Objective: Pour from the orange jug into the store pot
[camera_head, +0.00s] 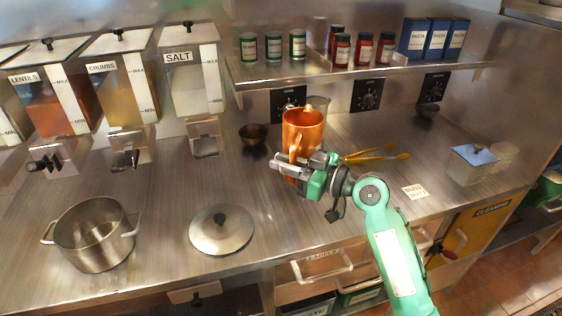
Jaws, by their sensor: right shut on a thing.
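The orange jug (303,128) is upright near the middle of the counter, its handle towards me. My right gripper (283,164) is shut on the jug at its handle side; the gripper hides the jug's lower part, so I cannot tell whether it touches the counter. A steel pot (94,238) with two side handles stands open at the front left, and it looks empty; no label marks it as the store pot. A round lid (221,230) with a dark knob lies on the counter between pot and jug. My left gripper is not in view.
Dispensers for lentils, crumbs and salt (195,78) line the back left, their spouts jutting out. A small dark bowl (253,135) is left of the jug. Yellow tongs (377,154) lie to its right. A shelf (330,68) with jars hangs behind.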

